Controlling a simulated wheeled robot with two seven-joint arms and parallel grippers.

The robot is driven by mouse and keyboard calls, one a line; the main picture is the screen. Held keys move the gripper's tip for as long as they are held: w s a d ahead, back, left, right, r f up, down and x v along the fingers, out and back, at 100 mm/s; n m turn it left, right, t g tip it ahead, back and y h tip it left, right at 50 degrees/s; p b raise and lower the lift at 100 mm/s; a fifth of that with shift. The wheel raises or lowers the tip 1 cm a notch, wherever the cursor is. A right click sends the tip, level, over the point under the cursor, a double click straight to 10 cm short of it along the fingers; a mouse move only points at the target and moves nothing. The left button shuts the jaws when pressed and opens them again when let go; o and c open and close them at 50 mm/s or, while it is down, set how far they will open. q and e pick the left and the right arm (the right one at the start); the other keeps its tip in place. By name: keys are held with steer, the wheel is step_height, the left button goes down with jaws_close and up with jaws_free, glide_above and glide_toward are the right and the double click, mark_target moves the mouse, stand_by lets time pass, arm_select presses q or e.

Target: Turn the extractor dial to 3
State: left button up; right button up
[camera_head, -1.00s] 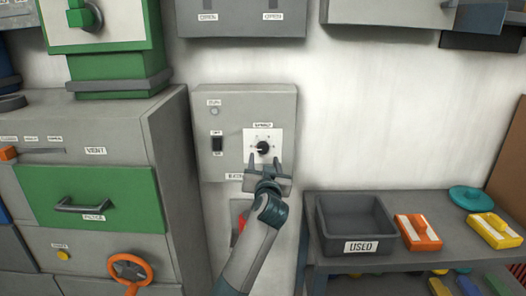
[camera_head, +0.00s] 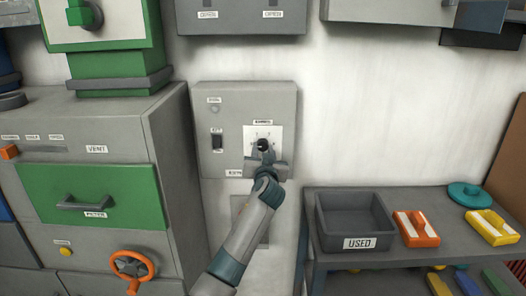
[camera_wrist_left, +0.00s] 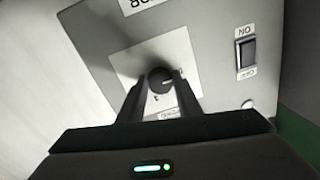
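The extractor dial (camera_head: 263,144) is a round black knob on a white plate (camera_head: 282,134) with small marks, on a grey wall box (camera_head: 228,101). My left gripper (camera_head: 266,154) is at the dial from below. In the left wrist view its two dark fingers (camera_wrist_left: 158,88) stand close on either side of the dial (camera_wrist_left: 160,78) and appear shut on it. The fingers and wrist cover the lower part of the plate, and I cannot read which number the dial points to. My right gripper is not in view.
A black rocker switch (camera_head: 217,142) sits left of the plate; it also shows in the left wrist view (camera_wrist_left: 246,54). The grey cabinet with a green drawer (camera_head: 92,197) stands at left. A shelf with a USED bin (camera_head: 357,206) is at right.

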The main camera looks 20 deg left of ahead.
arm_select(q)
steer(key=c, duration=0.3)
